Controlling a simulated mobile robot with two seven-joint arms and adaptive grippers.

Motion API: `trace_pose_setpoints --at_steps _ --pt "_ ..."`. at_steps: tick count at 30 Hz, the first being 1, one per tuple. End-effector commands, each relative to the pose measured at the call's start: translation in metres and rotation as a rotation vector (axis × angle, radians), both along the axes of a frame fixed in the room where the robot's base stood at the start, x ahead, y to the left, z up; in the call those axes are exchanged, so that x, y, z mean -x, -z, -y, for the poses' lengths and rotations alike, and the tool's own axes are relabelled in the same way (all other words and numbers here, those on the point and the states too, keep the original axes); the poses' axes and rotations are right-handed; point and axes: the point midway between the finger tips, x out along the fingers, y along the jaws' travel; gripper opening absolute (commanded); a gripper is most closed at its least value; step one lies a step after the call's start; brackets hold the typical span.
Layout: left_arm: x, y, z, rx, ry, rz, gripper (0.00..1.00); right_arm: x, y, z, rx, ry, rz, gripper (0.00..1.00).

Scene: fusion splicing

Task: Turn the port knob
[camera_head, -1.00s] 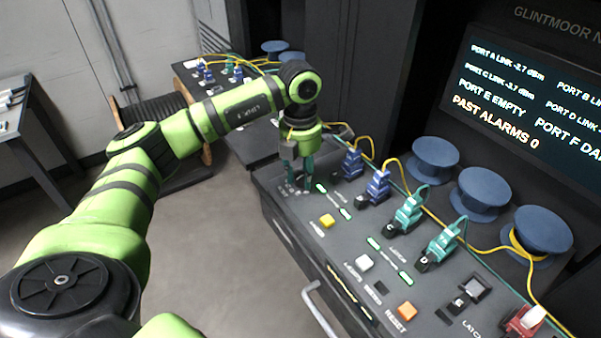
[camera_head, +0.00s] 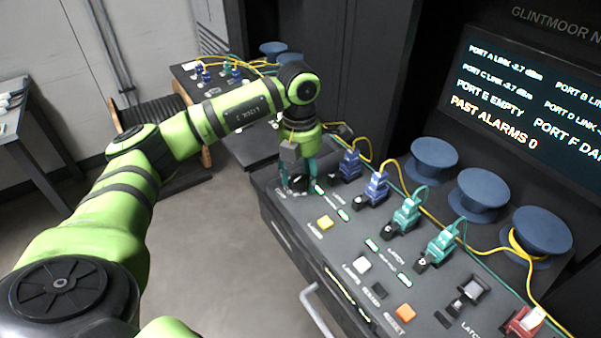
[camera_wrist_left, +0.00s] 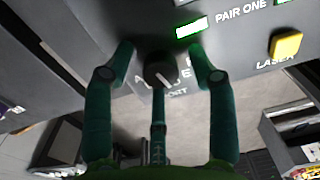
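The port knob (camera_wrist_left: 161,70) is a round black dial with a white pointer line, on the dark sloping panel (camera_wrist_left: 258,20) in the left wrist view. In the head view the dark knob (camera_head: 298,183) shows at the panel's far left end, between the fingers. My left gripper (camera_wrist_left: 161,58) is open, with two green fingers on either side of the knob and a third finger below it. Gaps show between the side fingers and the knob. The left gripper also shows in the head view (camera_head: 298,178), low over the panel. My right gripper is not in view.
A yellow button (camera_head: 324,222), white button (camera_head: 362,263) and orange button (camera_head: 404,311) sit along the panel. Blue plugs (camera_head: 376,188) and teal plugs (camera_head: 405,213) with cables stand behind. Blue spools (camera_head: 479,193) line the back. A screen (camera_head: 530,100) reads "PORT E EMPTY".

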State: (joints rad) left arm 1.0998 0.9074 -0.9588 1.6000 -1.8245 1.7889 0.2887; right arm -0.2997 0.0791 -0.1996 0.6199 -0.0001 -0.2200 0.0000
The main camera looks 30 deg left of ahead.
Motion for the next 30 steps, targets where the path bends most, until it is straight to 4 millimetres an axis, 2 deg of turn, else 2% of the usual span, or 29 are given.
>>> trace_pose_setpoints --at_steps 5,8,18,21,25,30 --pt "0.000 -0.003 -0.001 -0.002 -0.002 0.001 0.57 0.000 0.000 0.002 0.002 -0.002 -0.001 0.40" --pt "-0.001 -0.014 -0.001 -0.001 -0.002 0.002 0.57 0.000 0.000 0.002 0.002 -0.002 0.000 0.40" --pt "-0.002 -0.085 -0.002 -0.001 0.000 0.004 0.57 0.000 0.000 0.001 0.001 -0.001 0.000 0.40" --pt "-0.002 -0.101 -0.003 -0.002 0.000 0.003 0.57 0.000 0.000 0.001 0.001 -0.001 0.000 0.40" --pt "-0.002 -0.114 -0.003 -0.002 0.000 0.001 0.57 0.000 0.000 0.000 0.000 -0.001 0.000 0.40" --pt "-0.002 -0.120 -0.003 0.000 0.000 -0.001 0.57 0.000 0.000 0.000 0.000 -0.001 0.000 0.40"
